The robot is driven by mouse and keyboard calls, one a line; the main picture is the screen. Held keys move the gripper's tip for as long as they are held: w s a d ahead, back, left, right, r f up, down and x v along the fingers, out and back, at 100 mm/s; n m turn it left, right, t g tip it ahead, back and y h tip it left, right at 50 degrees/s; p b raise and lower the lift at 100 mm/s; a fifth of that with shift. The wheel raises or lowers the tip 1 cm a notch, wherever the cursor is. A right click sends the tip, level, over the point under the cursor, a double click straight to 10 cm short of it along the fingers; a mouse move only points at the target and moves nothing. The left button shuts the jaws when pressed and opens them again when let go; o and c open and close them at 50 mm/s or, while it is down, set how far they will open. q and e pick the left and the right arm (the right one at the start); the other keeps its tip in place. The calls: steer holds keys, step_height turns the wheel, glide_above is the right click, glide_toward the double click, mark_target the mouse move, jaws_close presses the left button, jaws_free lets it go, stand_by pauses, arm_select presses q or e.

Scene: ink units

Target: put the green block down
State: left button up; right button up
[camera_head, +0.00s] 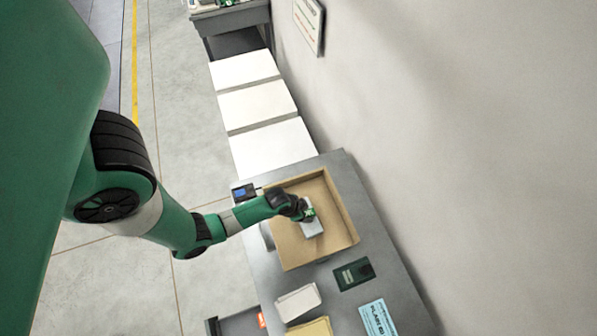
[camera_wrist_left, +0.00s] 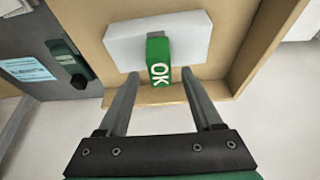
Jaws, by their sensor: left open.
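A green block (camera_wrist_left: 158,62) marked "OK" lies against a pale grey block (camera_wrist_left: 120,42) inside a cardboard box (camera_wrist_left: 232,40). In the head view the green block (camera_head: 309,212) is small, on the grey block (camera_head: 312,230) in the box (camera_head: 289,256). My left gripper (camera_wrist_left: 160,78) is open, its two fingers apart on either side of the green block, with gaps visible on both sides. In the head view the left gripper (camera_head: 305,210) reaches into the box from the left and partly hides the blocks. My right gripper is not in view.
The box stands on a grey table (camera_head: 343,170) beside a wall. A dark green item (camera_head: 354,273), a blue-white label (camera_head: 378,318), a whitish item (camera_head: 298,302) and a yellowish one (camera_head: 310,328) lie near it. White panels (camera_head: 270,146) line the far side.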

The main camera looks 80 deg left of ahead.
arm_select(q)
steer(key=v, duration=0.2)
steer(key=shift+s+r, duration=0.3)
steer(key=shift+s, duration=0.15)
steer(key=s+d+b, duration=0.1)
steer(key=s+d, duration=0.2)
steer(key=s, duration=0.8)
steer(key=shift+f, duration=0.25)
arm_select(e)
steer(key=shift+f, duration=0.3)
arm_select(q)
steer(key=shift+w+a, duration=0.1)
